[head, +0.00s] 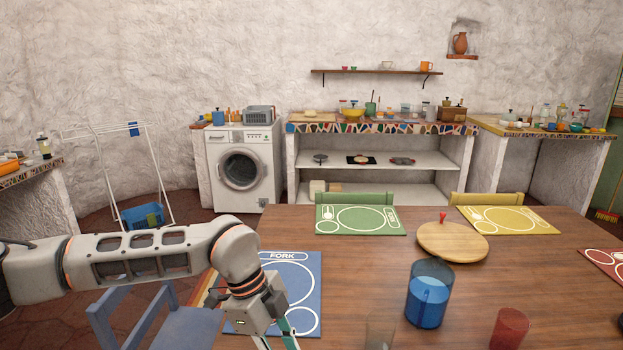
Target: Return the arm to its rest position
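My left arm reaches in from the left. Its gripper (283,338) points down over the near part of the blue placemat (307,262), which is marked FORK. The finger ends are cut off by the bottom edge, so their opening and anything between them are hidden. My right arm and gripper are not in view. A blue pitcher (427,303) stands upright to the right of the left gripper, apart from it. A clear glass (380,332) stands between them at the bottom edge.
The wooden table (370,262) also holds a red glass (510,328), a round wooden board (450,243) with a red knob, a green placemat (330,227) and a yellow placemat (535,222). A blue chair (185,328) stands under my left forearm.

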